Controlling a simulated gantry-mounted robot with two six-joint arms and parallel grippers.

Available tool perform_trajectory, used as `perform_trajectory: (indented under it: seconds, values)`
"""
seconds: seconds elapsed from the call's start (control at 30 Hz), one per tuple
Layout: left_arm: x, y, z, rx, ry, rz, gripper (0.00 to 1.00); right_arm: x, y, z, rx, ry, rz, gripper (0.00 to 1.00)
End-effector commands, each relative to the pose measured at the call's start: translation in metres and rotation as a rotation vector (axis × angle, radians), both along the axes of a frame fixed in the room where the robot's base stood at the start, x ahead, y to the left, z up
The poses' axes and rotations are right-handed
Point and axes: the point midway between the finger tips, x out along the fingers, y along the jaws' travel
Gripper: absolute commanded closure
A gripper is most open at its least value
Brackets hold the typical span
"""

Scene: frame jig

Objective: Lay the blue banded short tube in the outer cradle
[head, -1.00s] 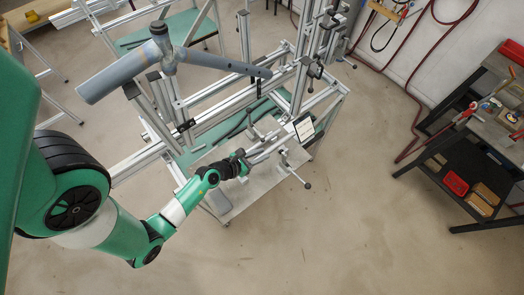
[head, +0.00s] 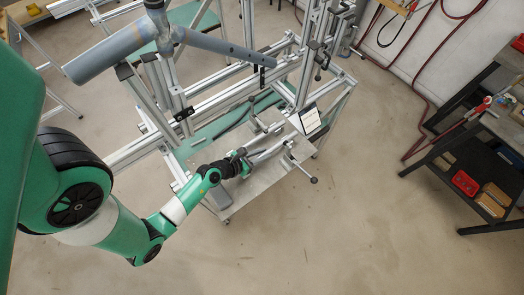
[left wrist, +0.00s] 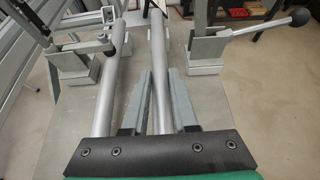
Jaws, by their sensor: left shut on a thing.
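My left gripper (head: 244,162) is over the grey plate of the jig and is shut on a silver tube (left wrist: 158,85), which runs forward between its two grey fingers in the left wrist view. No blue band shows on this tube. Clamp blocks stand at the far end, one at the left (left wrist: 80,55) and one at the right (left wrist: 205,52). I cannot tell which is the outer cradle, or whether the held tube touches it. My right gripper is out of view.
A large blue-grey tube frame (head: 105,57) sits high on the jig at the left. A clamp lever with a black knob (left wrist: 298,17) sticks out at the right. A white card (head: 310,120) stands at the plate's far side.

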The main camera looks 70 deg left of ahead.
Motion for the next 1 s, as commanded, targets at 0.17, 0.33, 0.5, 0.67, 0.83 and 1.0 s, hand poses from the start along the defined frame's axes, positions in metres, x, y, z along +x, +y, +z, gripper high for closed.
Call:
perform_trajectory:
  seconds: [0.17,0.33,0.5,0.67,0.83,1.0]
  values:
    - [0.0004,0.0002,-0.0078,0.000,-0.002,0.000,1.00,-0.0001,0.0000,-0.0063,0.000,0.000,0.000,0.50]
    - [0.0004,0.0002,-0.0074,0.000,-0.002,0.000,1.00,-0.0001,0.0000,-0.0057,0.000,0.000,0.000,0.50]
    - [0.0004,0.0002,-0.0074,0.000,-0.002,0.000,0.57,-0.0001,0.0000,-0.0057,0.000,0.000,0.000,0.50]
    - [0.0003,0.0001,-0.0076,0.000,-0.001,0.000,0.38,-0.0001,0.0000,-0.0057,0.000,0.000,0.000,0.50]
    - [0.0001,-0.0001,-0.0080,-0.001,0.000,0.000,0.38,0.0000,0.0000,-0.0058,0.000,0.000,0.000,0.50]
    - [-0.0066,-0.0020,-0.0041,-0.001,0.000,0.002,0.38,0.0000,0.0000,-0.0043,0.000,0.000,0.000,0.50]
